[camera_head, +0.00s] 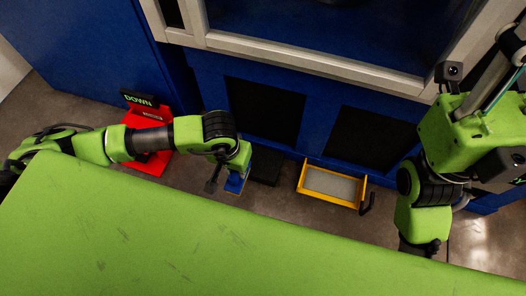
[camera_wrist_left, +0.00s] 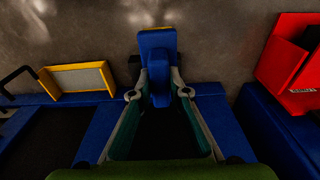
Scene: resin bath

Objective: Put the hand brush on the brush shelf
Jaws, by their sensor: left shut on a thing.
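My left gripper (camera_head: 216,178) is shut on a blue thing with a yellow edge (camera_head: 236,182), which looks like the hand brush. In the left wrist view the fingers (camera_wrist_left: 158,88) close on this blue piece (camera_wrist_left: 157,62), with its yellow edge pointing away from the wrist. A yellow-framed tray with a grey inside (camera_head: 332,185) sticks out low on the blue cabinet, to the right of the gripper; I cannot tell if it is the brush shelf. It also shows in the left wrist view (camera_wrist_left: 78,78). My right gripper (camera_head: 418,246) is mostly hidden behind my green body.
A red stand (camera_head: 148,162) with a black DOWN sign (camera_head: 139,99) is left of the gripper. A dark ledge (camera_head: 265,167) lies between the gripper and the tray. A black hook (camera_head: 367,204) is right of the tray. The blue cabinet (camera_head: 312,92) fills the back.

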